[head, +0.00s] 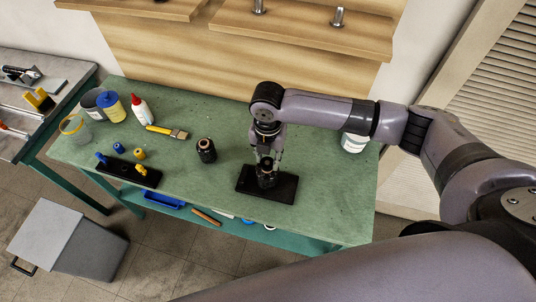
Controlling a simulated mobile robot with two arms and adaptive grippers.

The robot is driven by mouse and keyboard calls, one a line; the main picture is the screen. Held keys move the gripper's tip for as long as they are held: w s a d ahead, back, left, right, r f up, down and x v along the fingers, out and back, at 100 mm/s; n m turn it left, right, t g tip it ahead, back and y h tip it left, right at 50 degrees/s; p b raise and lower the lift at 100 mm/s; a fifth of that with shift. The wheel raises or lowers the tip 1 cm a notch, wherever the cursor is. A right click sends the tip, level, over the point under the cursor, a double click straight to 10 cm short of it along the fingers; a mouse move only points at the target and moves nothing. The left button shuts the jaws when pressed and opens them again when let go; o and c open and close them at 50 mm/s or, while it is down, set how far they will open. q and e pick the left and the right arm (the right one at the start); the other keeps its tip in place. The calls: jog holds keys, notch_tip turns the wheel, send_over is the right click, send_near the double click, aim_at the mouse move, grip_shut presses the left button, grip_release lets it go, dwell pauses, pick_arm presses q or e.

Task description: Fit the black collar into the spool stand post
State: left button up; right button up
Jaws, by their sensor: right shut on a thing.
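The spool stand is a flat black base (285,190) on the green bench, with a dark upright part on it below my right gripper. My right gripper (266,160) points straight down over the middle of the base. It is shut on the small black collar (267,172), at the top of the post. The collar, post and fingertips blend together, so I cannot tell how far the collar sits in the post. My left gripper is not in view.
A black spool (206,150) stands left of the stand. A black rack (115,176) with blue and yellow pieces lies near the front edge. The bench's right front is clear.

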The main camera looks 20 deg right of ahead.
jog(key=shift+f, duration=0.4)
jog(key=o, duration=1.3)
notch_tip(320, 180, up, 12)
jog(key=shift+r, duration=0.1)
jog(key=shift+s, duration=0.1)
